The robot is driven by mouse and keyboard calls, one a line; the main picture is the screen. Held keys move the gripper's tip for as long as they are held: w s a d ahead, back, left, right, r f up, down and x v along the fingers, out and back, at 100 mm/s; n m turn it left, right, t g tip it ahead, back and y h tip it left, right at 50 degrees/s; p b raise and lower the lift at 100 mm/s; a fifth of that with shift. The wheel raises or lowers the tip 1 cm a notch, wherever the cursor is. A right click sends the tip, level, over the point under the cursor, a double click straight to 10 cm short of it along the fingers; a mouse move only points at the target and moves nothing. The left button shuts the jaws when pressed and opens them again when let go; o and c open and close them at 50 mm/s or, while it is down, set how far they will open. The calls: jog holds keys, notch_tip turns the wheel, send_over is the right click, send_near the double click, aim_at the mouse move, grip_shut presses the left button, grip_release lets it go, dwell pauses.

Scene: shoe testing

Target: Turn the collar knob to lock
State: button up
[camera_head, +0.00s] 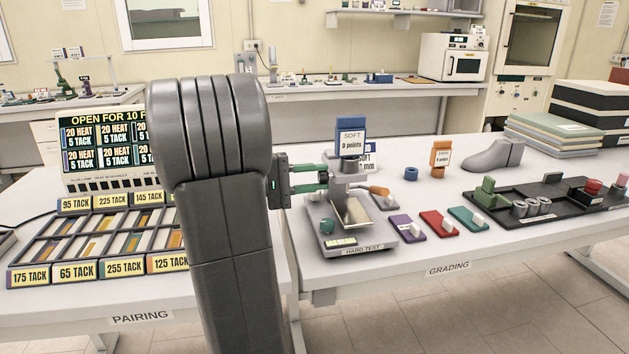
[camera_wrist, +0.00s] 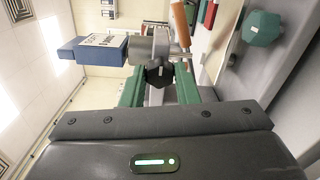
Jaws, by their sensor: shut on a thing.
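The hardness tester (camera_head: 345,236), labelled HARD TEST, stands on the grading table with a grey column head and an orange-handled lever (camera_head: 379,190). A blue block (camera_head: 350,124) reading "SOFT 0 points" sits on top of the head. My gripper (camera_head: 322,178) reaches in from the left, level, at the tester's head. In the wrist view my gripper's green fingers (camera_wrist: 160,80) lie on either side of the dark collar knob (camera_wrist: 158,75) and are shut on it. The knob is mostly hidden by the fingers in the head view. Its lock marking cannot be read.
Purple (camera_head: 407,228), red (camera_head: 439,223) and teal (camera_head: 468,218) pads lie right of the tester. A black tray (camera_head: 540,205) and a grey shoe last (camera_head: 492,154) are further right. A blue ring (camera_head: 411,173) and an orange block (camera_head: 440,158) stand behind.

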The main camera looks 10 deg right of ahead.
jog(key=o, duration=1)
jog(key=shift+c, duration=0.2)
jog(key=shift+a, duration=0.1)
jog(key=a, duration=1.3)
jog(key=shift+s+a, duration=0.25)
jog(key=shift+a, duration=0.1)
jog(key=shift+d, duration=0.1)
jog(key=d, duration=1.3)
jog(key=shift+w+d, duration=0.25)
jog(key=shift+d, duration=0.1)
